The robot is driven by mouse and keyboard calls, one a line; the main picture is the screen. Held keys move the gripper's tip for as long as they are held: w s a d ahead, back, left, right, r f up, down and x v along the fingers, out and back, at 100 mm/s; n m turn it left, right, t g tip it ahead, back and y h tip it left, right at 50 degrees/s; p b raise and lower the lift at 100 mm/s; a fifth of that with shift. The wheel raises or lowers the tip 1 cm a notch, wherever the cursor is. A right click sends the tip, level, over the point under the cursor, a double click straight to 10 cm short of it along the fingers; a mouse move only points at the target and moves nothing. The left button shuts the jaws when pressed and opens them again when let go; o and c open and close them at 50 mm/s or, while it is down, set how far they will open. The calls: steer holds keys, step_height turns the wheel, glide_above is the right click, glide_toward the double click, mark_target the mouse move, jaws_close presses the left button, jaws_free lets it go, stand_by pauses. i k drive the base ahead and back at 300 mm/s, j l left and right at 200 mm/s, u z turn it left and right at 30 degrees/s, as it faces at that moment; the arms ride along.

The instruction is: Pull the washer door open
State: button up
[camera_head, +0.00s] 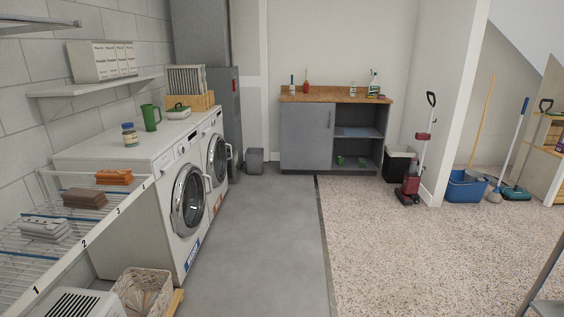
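Two white front-loading machines stand side by side along the left wall. The nearer machine (131,215) has a round dark-glass door (188,202) with a pale upright handle (208,183) at its right edge. The farther machine (217,120) has a similar round door (216,160) with a handle (229,151) at its right edge. Both doors look shut. I cannot tell from their look which machine is the washer. My gripper is not in view.
A wire shelf (85,220) with folded cloths and a wicker basket (143,290) stand at the near left. A small grey bin (254,161) sits beyond the machines. The grey floor (265,235) before the doors is clear. A grey cabinet (306,137) stands at the back.

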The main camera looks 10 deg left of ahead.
mark_target(180, 227)
steer(key=i+j+u, duration=0.25)
steer(key=i, duration=0.7)
steer(key=i+u, duration=0.3)
steer(key=i, duration=2.5)
steer(key=i+j+z, duration=0.25)
steer(key=i, duration=0.7)
steer(key=l, duration=0.1)
